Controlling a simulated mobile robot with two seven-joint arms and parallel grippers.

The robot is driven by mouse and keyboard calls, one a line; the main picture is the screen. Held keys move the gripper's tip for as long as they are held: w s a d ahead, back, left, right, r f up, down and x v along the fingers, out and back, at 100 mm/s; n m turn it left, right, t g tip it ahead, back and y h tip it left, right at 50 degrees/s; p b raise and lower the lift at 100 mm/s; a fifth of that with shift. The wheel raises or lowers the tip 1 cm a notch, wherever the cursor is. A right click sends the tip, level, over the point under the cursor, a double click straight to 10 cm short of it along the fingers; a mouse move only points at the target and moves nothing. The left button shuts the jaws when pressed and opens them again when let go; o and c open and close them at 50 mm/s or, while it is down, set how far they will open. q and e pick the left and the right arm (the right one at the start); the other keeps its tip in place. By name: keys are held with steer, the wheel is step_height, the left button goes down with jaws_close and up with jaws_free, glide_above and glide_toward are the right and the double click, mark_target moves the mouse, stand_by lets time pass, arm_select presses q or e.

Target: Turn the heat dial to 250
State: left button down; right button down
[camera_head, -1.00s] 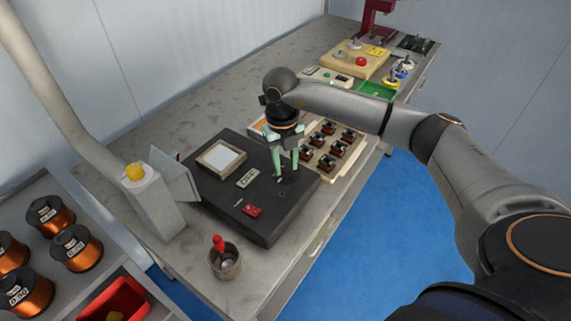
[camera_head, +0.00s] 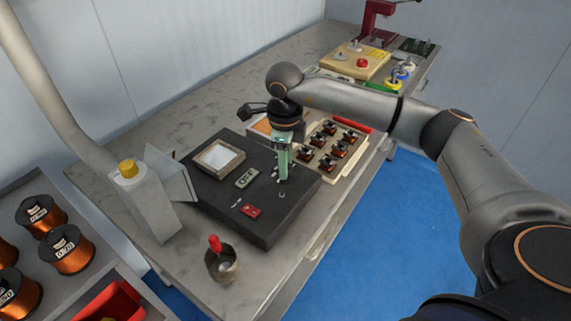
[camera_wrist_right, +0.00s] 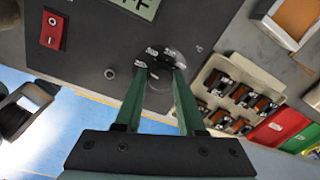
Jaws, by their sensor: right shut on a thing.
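The heat dial (camera_wrist_right: 161,72) is a dark round knob with small white numbers around it, on the top of a black control box (camera_head: 225,205). My right gripper (camera_head: 283,177) points down at the box's right part. In the right wrist view its two green fingers (camera_wrist_right: 160,78) stand on either side of the dial, shut on it. The fingers cover part of the dial and its scale, so I cannot tell its setting. A small display (camera_head: 246,178) on the box seems to read OFF. A red rocker switch (camera_head: 250,211) sits near the front edge. My left gripper is not in view.
A cream tray (camera_head: 345,162) of small coils stands close right of the box. A grey post with a yellow knob (camera_head: 128,168) is at the left.

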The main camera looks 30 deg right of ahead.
steer(key=shift+n, duration=1)
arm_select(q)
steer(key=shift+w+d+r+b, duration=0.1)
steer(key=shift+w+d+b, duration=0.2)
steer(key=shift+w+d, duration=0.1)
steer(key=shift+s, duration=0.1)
arm_select(e)
steer(key=shift+n, duration=0.3)
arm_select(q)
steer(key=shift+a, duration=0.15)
arm_select(e)
steer(key=c, duration=0.5)
jaws_free()
step_height(320, 180, up, 13)
steer(key=shift+s+a+f, duration=0.15)
steer(key=shift+s+f, duration=0.05)
steer(key=shift+s, duration=0.1)
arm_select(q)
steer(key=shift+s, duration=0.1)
arm_select(e)
steer(key=shift+f, duration=0.1)
